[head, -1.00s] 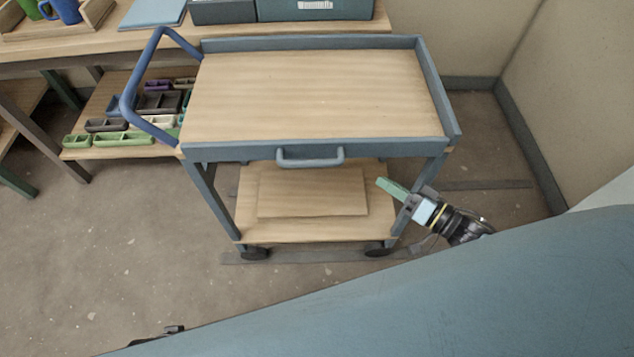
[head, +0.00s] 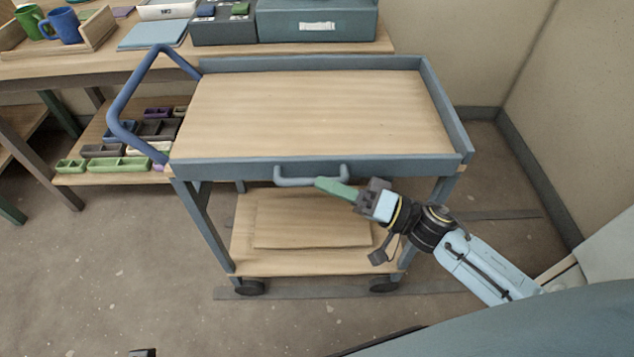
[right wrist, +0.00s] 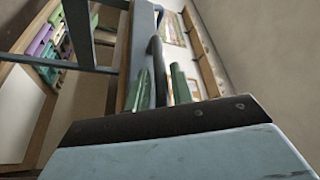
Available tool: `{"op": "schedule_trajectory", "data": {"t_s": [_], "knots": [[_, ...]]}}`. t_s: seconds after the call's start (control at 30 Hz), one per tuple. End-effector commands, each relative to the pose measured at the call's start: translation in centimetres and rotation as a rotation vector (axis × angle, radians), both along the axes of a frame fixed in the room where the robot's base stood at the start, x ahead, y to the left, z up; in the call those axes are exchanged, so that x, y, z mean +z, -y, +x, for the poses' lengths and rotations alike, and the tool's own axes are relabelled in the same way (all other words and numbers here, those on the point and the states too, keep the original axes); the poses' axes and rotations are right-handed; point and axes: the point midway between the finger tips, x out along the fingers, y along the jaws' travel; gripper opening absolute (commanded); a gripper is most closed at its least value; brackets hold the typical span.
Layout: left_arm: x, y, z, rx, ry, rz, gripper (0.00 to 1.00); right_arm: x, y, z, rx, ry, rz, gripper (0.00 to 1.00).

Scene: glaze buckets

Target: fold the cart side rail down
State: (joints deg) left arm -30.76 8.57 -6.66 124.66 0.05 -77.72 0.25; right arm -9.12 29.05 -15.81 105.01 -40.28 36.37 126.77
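The cart (head: 315,110) has a wood top with blue-grey rails along its edges. The near side rail (head: 225,172) stands upright and carries a grey-blue bar handle (head: 290,182) at its middle. My right gripper (head: 325,184) has green fingers and reaches the right part of this handle from the front right. In the right wrist view the two fingers (right wrist: 160,88) stand apart, with the dark handle bar (right wrist: 156,55) seen between them. I cannot tell whether they touch it.
A workbench (head: 100,65) with mugs, a tray and boxes stands behind the cart. Its lower shelf (head: 75,180) holds small coloured bins. The cart's blue push handle (head: 125,100) sticks out left. A wall is at the right. The floor in front is clear.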

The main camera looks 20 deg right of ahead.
Motion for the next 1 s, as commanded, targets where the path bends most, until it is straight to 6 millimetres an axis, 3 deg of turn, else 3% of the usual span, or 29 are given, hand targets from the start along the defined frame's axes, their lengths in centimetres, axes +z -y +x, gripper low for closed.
{"op": "schedule_trajectory", "data": {"t_s": [0.2, 0.53, 0.73, 1.0], "knots": [[1.0, 0.4, -0.1, 0.0, 0.007, -0.008, 0.62, 0.5, -1.9, 1.4, -0.001, 0.0, 0.001, 0.23], [1.2, 0.4, -0.1, 0.001, 0.007, -0.008, 0.62, 0.6, -2.2, 1.6, -0.001, 0.0, -0.001, 0.23], [1.2, 0.4, -0.1, 0.001, 0.007, -0.009, 0.62, 0.6, -2.1, 1.6, -0.001, -0.001, -0.001, 0.0], [1.2, 0.4, -0.1, 0.001, 0.007, -0.009, 0.62, 0.5, -2.1, 1.5, -0.001, 0.011, -0.003, 0.0]]}}
